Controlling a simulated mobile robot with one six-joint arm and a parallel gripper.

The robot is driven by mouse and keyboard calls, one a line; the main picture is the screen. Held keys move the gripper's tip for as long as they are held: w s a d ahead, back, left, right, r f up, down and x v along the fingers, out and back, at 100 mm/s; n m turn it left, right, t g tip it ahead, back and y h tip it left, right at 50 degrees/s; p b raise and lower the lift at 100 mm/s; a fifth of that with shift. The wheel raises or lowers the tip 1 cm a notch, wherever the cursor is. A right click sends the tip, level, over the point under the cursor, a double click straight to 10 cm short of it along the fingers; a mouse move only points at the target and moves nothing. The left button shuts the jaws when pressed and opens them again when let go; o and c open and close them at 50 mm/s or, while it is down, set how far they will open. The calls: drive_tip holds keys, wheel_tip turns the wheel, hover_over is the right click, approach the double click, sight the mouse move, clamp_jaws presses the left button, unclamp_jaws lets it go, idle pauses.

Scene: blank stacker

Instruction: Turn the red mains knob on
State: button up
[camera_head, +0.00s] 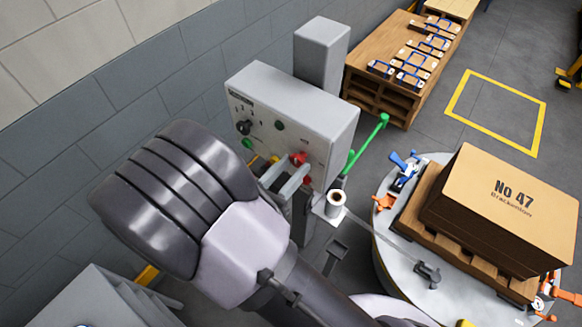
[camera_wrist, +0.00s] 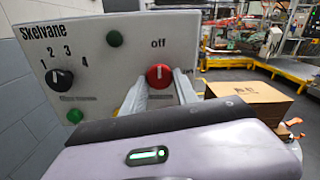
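The red mains knob (camera_wrist: 159,75) is on the light grey panel (camera_wrist: 95,30) of the control cabinet. Its white mark points up toward the word "off". It also shows in the head view (camera_head: 298,158), at the right part of the cabinet's front. My gripper (camera_wrist: 160,82) faces the panel with one finger on each side of the knob. The fingers are apart, and I cannot tell whether they touch it. In the head view my gripper (camera_head: 289,170) reaches the panel from the front. A label right of the knob is mostly hidden by the right finger.
A black selector knob (camera_wrist: 60,79) numbered 1 to 4 and a green button (camera_wrist: 114,39) share the panel. A green bar (camera_head: 368,142) stands out right of the cabinet. A round turntable (camera_head: 385,245) carries a pallet with a carton (camera_head: 500,205). A wall is on the left.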

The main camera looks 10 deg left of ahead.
clamp_jaws()
drive_tip(key=m+b, duration=0.1)
drive_tip(key=m, duration=0.3)
drive_tip(key=m+b, duration=0.1)
drive_tip(key=m, duration=0.3)
drive_tip(key=shift+a+f+m+b, duration=0.1)
drive_tip(key=shift+m+b, duration=0.2)
drive_tip(key=shift+b, duration=0.05)
drive_tip(key=m+b, duration=0.3)
drive_tip(key=m, duration=0.2)
drive_tip(key=shift+m+b, duration=1.6)
drive_tip(key=shift+m, duration=0.6)
drive_tip(key=shift+r, duration=0.2)
